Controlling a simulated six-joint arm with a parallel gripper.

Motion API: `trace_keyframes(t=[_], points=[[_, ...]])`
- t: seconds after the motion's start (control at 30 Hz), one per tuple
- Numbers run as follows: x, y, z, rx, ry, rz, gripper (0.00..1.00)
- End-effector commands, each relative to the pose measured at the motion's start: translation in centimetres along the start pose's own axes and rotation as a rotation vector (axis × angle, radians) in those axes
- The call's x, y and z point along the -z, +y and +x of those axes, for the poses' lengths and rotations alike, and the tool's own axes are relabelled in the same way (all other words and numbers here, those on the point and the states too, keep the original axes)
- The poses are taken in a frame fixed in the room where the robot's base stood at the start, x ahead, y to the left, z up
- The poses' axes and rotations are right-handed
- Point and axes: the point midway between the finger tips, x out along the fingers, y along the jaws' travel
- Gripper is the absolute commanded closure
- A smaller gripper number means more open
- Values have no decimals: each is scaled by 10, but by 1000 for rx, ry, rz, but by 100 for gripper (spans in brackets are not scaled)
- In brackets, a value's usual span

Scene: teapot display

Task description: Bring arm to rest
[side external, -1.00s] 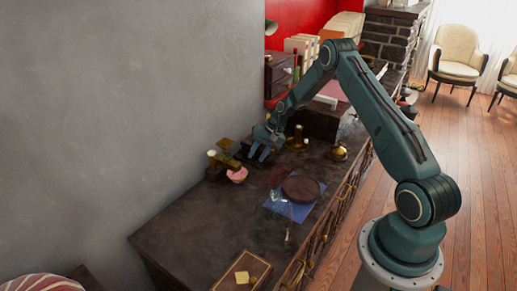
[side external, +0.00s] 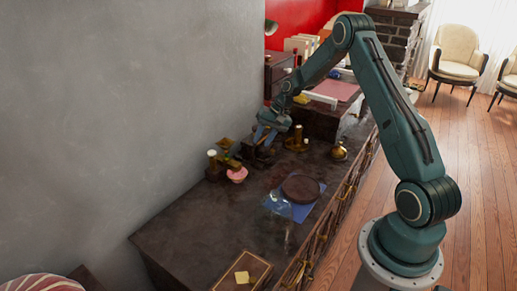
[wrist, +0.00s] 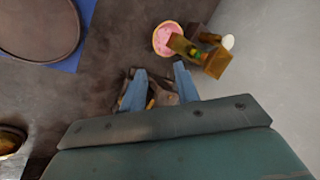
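My gripper (side external: 265,135) is over the far part of a dark counter (side external: 205,232), near the grey wall. In the wrist view my gripper (wrist: 159,82) shows two blue fingers spread apart, with nothing clearly held between them. A dark brown object (side external: 258,154) is on the counter just below the fingers. It also shows between and below them in the wrist view (wrist: 163,92), partly hidden. The fingers look slightly above it. No teapot can be made out clearly.
A pink bowl (side external: 237,175) and brass pieces (side external: 225,160) stand left of my gripper. A brass candlestick (side external: 297,141) is to its right, with a round brass pot (side external: 339,152) beyond. A dark round plate (side external: 300,188) lies on a blue cloth (side external: 301,212).

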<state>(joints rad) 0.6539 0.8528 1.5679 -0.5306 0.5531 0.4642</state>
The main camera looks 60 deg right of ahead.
Motion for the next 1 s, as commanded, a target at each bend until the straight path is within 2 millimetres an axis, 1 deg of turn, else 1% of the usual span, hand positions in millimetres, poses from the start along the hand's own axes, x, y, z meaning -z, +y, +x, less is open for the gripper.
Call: trace_keyframes(t=[0.03,0.27,0.5,0.77,1.0], points=[[-4,-10,-10,-7,7,-23,69],[-31,-51,-53,-48,29,-129,69],[-70,-87,-98,-90,54,-241,69],[-120,-115,-143,-128,84,-358,69],[-170,-129,-180,-157,113,-457,69]])
